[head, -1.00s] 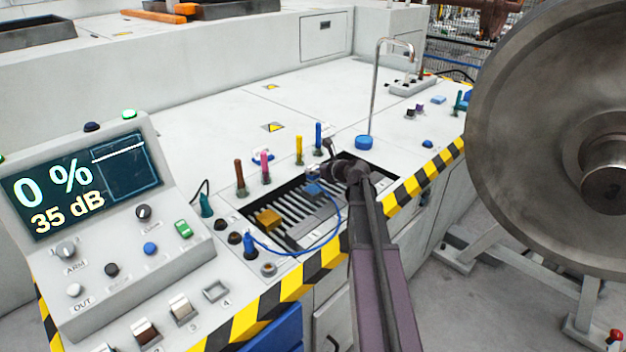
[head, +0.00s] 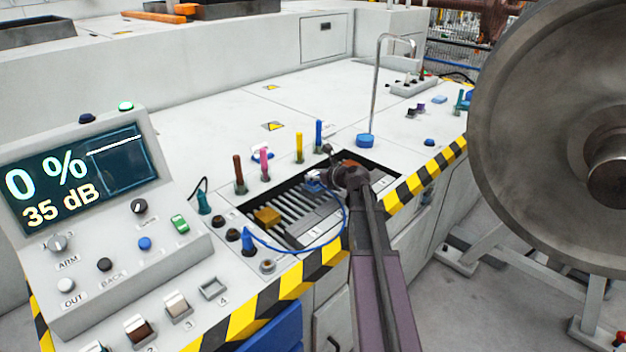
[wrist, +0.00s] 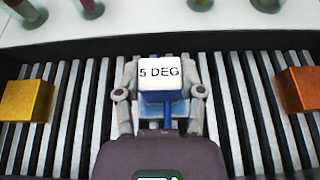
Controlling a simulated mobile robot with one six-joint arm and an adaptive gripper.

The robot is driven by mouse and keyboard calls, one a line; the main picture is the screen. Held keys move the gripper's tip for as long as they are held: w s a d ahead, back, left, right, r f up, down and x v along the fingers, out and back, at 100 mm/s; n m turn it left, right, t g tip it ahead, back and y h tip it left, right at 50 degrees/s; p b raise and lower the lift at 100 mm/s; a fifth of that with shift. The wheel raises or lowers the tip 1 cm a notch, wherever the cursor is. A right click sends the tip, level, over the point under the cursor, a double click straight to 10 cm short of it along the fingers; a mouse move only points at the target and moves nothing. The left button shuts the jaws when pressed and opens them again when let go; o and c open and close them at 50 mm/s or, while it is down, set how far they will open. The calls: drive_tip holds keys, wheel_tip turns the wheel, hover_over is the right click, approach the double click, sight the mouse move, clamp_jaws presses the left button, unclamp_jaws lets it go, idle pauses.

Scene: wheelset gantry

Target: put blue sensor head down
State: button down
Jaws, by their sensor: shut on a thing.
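The blue sensor head (wrist: 161,108) has a white face reading "5 DEG". In the wrist view my gripper (wrist: 160,98) is shut on it, one finger on each side. In the head view my gripper (head: 328,178) holds the sensor head (head: 313,182) over the slatted tray (head: 328,222) in the bench. Whether the head touches the slats is hard to tell. A blue cable (head: 300,250) runs from it to a blue plug on the bench. A yellow block (wrist: 28,100) lies to the left on the slats and an orange block (wrist: 299,89) to the right.
Brown, pink, yellow and blue upright pegs (head: 299,149) stand behind the tray. A thin bent metal pipe (head: 376,95) rises at its back right. The console screen (head: 78,180) reads 0 % and 35 dB. A large wheel (head: 540,120) stands to the right.

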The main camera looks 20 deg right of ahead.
drive_tip(key=shift+f, duration=0.15)
drive_tip(key=shift+c, duration=1)
unclamp_jaws()
drive_tip(key=shift+r, duration=0.3)
drive_tip(key=p+v, duration=0.4)
drive_tip(key=v, duration=0.8)
drive_tip(key=shift+f+p, duration=0.1)
drive_tip(key=shift+p, duration=0.25)
